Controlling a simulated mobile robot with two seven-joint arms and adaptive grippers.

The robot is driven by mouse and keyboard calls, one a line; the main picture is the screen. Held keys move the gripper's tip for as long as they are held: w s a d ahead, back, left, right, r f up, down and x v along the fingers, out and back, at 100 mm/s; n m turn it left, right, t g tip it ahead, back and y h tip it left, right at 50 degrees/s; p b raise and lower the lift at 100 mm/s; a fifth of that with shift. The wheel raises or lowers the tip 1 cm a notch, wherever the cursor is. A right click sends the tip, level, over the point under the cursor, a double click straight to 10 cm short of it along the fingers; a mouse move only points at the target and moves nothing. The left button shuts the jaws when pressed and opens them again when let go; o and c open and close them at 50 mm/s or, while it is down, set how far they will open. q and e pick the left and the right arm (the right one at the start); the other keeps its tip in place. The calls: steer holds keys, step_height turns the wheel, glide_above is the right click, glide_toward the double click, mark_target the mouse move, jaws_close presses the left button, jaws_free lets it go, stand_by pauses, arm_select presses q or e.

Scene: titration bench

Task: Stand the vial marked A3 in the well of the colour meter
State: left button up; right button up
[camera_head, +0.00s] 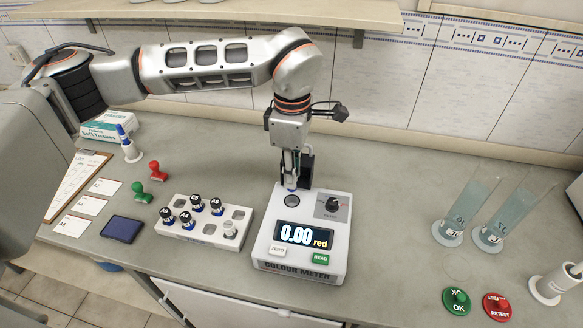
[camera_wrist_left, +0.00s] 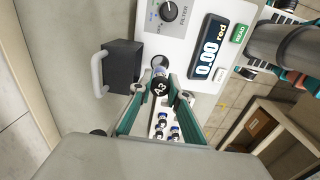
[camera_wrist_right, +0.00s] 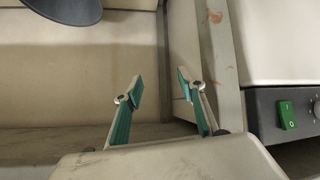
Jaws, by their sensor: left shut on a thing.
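My left gripper (camera_head: 291,182) is shut on the vial marked A3 (camera_wrist_left: 161,88), whose dark cap shows between the fingers in the left wrist view. The vial's lower part is mostly hidden; a little blue shows under the fingers in the head view. It is held over the back left part of the white colour meter (camera_head: 264,254), close behind the round dark well (camera_head: 291,201) in that view. I cannot tell its exact height above the meter. The meter reads 0.00 red. My right gripper (camera_wrist_right: 160,87) is open and empty, away from the meter.
A white rack (camera_head: 190,236) with several dark-capped vials stands left of the meter. A dark block with a pale handle (camera_wrist_left: 122,66) is beside the meter's back. Two glass cylinders (camera_head: 466,208) (camera_head: 501,211) stand at the right. The bench between meter and cylinders is clear.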

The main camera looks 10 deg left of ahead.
mark_target(292, 192)
arm_select(q)
steer(key=shift+f+b, duration=0.55)
steer(key=shift+f, duration=0.55)
steer(key=shift+f+b, duration=0.35)
steer(key=shift+f, duration=0.45)
arm_select(e)
steer(key=shift+w+a+r+y, duration=0.2)
steer(key=shift+w+a+r, duration=0.05)
steer(key=shift+a, duration=0.35)
steer(key=shift+w+a+r+y, duration=0.2)
steer(key=shift+w+a, duration=0.05)
steer(key=shift+a, duration=0.3)
steer(key=shift+d+f, duration=0.2)
steer(key=shift+f, duration=0.05)
arm_select(q)
steer(key=shift+f, duration=0.2)
arm_select(e)
steer(key=shift+f, duration=0.1)
arm_select(q)
steer(key=shift+f+b, duration=1.1)
steer(key=shift+f, duration=0.25)
arm_select(e)
steer(key=shift+f, duration=0.75)
